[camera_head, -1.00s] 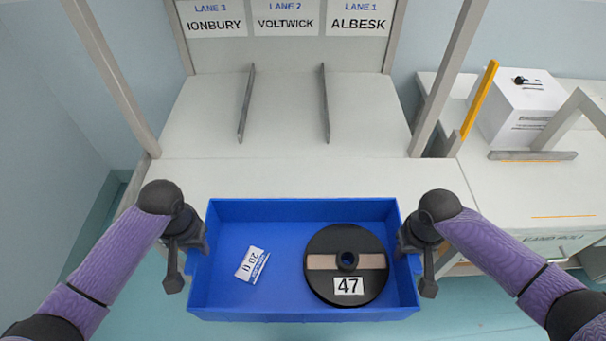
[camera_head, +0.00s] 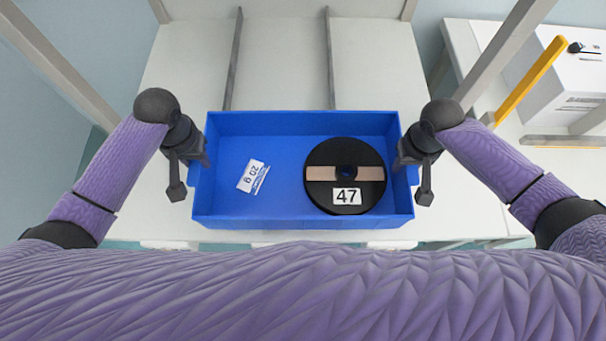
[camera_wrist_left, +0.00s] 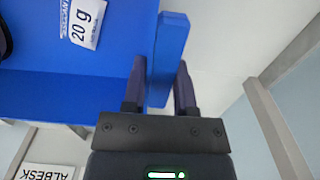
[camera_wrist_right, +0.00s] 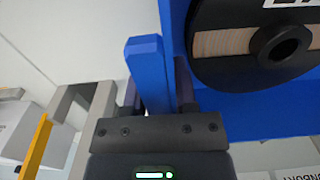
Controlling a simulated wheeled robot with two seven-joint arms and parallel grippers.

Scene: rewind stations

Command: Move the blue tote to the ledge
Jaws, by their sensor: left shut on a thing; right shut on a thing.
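The blue tote (camera_head: 290,222) is level in front of me, over the white lane surface (camera_head: 280,70). In the tote lie a black reel (camera_head: 320,158) with a tan band, marked 47, and a white "20 g" packet (camera_head: 251,177). I cannot tell whether the tote's underside touches the surface.
Two grey dividers, left (camera_head: 234,60) and right (camera_head: 329,60), run back along the white surface beyond the tote. Frame posts stand at both sides. At right, a side table holds a white box (camera_head: 565,90) and a yellow bar (camera_head: 530,80).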

